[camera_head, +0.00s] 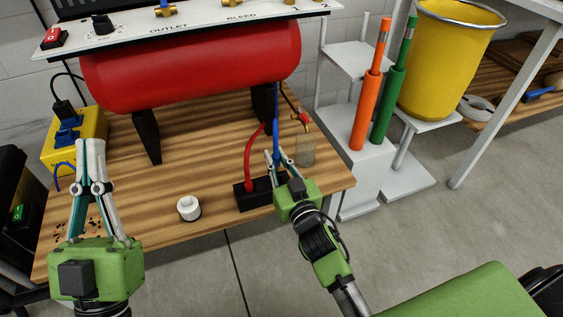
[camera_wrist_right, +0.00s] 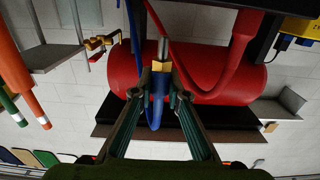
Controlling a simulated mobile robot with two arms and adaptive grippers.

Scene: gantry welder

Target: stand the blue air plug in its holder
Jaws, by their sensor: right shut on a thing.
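The blue air plug (camera_wrist_right: 159,85) has a brass collar and a metal tip, and a blue hose (camera_head: 276,115) runs with it. My right gripper (camera_head: 275,156) is shut on the blue plug, and it also shows in the right wrist view (camera_wrist_right: 160,92). It is over the black holder block (camera_head: 241,202) on the bench. A red plug with its red hose (camera_head: 250,165) stands in the left part of that block. The gripper hides the block's right part, so I cannot tell whether the blue plug touches it. My left gripper (camera_head: 90,146) appears shut and empty at the bench's left side.
A red tank (camera_head: 190,70) on black legs stands behind on the wooden bench (camera_head: 200,165). A white ring-shaped piece (camera_head: 189,208) lies left of the block. A yellow box (camera_head: 88,130) is at the left. A clear cup (camera_head: 306,150) stands right of the gripper.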

